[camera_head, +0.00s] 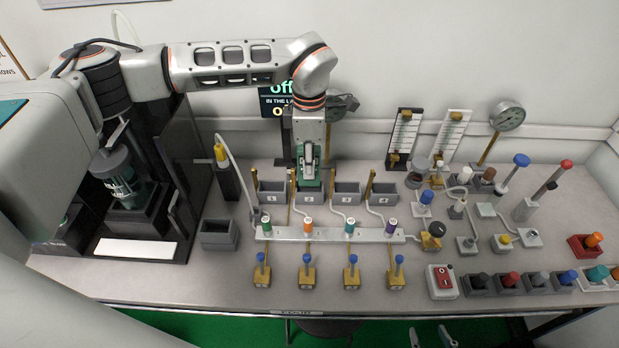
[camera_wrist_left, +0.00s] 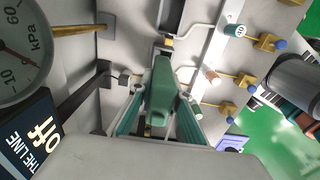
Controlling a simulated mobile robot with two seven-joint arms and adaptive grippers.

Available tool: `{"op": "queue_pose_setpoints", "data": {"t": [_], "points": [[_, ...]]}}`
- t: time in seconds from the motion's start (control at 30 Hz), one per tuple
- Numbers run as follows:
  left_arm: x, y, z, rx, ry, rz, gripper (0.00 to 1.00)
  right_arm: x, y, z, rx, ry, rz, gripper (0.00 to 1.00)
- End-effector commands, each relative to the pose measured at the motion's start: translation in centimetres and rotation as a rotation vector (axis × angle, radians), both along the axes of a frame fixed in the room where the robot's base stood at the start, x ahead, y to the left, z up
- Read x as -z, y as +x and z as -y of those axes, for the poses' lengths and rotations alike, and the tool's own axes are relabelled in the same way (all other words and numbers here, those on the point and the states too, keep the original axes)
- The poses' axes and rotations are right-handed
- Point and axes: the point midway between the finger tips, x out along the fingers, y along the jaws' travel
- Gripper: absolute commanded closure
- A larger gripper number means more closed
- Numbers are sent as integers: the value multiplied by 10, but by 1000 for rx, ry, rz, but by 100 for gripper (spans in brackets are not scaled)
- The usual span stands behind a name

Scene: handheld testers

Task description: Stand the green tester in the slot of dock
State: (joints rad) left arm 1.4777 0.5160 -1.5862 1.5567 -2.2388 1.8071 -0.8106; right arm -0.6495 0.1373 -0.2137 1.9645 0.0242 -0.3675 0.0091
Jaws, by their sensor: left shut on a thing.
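My left gripper (camera_head: 308,166) is shut on the green tester (camera_head: 309,181) and points down at the back of the numbered grey docks. The tester overlaps the grey dock marked 2 (camera_head: 308,198) in the head view; I cannot tell whether its foot is inside or above it. In the left wrist view the green tester (camera_wrist_left: 160,88) lies between the teal fingers of the left gripper (camera_wrist_left: 160,112). Similar docks 1 (camera_head: 271,198), 3 (camera_head: 346,197) and 4 (camera_head: 384,197) stand beside it. My right gripper (camera_head: 431,338) shows only as two separated fingertips at the bottom edge.
A white rail (camera_head: 330,236) with coloured caps runs in front of the docks, with hoses and brass posts close by. Brass valves with blue knobs (camera_head: 307,271) stand nearer the front. A grey box (camera_head: 219,234) sits left. A gauge (camera_head: 508,115) and several testers crowd the right.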

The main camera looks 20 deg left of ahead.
Motion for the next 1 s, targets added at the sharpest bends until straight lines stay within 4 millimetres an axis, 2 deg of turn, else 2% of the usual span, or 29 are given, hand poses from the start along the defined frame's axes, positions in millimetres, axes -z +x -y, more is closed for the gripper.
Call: {"op": "queue_pose_setpoints", "data": {"t": [0.23,0.5,0.9,0.93,0.97,1.0], "points": [[16,1,0,0,-1,1,100,1,0,0,1,-1,-1,60],[51,0,1,0,-2,1,100,4,-1,1,-1,-3,-3,60],[55,0,0,1,-1,1,100,6,-2,2,-1,-5,-6,60],[55,0,0,1,-1,1,75,6,-2,2,-1,-5,-6,60],[54,0,0,1,-1,1,67,6,-2,2,-1,-5,-6,60],[54,0,0,1,-1,1,66,6,-2,2,-1,-5,-6,60]]}}
